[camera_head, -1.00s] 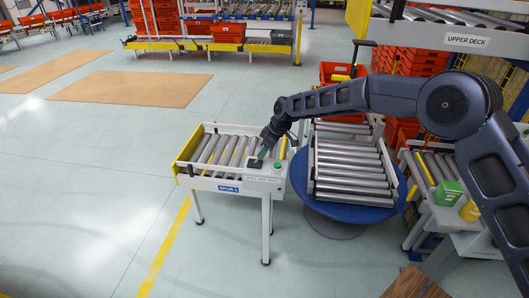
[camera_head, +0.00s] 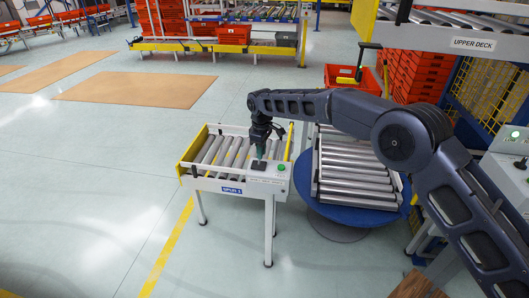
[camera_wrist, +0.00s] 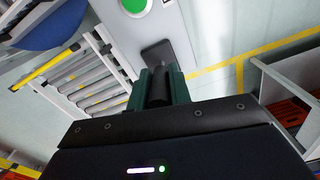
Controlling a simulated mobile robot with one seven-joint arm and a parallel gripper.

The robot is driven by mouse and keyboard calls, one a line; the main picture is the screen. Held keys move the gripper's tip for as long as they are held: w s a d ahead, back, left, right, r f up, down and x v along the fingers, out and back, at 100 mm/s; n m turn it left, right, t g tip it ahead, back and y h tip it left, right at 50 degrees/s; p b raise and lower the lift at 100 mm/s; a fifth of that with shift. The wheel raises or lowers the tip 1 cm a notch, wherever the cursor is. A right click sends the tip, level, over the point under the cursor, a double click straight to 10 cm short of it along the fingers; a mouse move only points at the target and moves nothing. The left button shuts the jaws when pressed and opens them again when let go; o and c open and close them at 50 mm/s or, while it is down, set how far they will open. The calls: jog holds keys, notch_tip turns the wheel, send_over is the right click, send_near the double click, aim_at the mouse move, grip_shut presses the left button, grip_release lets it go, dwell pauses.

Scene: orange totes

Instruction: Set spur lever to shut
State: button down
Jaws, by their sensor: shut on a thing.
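The spur conveyor (camera_head: 231,187), labelled SPUR 1, stands left of the blue turntable. Its lever sits on a dark base plate (camera_head: 259,165) at the conveyor's front right corner. My gripper (camera_head: 262,155) points down onto this lever from above. In the wrist view my gripper's green fingers (camera_wrist: 160,88) are closed around the dark lever handle (camera_wrist: 158,85). The dark lever base (camera_wrist: 158,52) shows just beyond the fingertips. The fingers hide much of the lever, and I cannot read its setting.
A green button (camera_head: 281,168) is right of the lever on the same panel. The blue turntable (camera_head: 335,220) with rollers stands close on the right. Red totes (camera_head: 352,78) are behind it. The floor left of the spur is clear.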

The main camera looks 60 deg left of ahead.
jog(key=shift+s+a+t+h, duration=0.3)
jog(key=shift+a+t+h, duration=0.05)
jog(key=shift+t+h, duration=0.05)
dwell(0.4)
jog(key=c, duration=1.3)
grip_release()
jog(key=shift+r, duration=0.1)
notch_tip(320, 180, up, 11)
jog(key=a, duration=0.1)
jog(key=shift+s+f, duration=0.2)
jog(key=shift+s, duration=0.2)
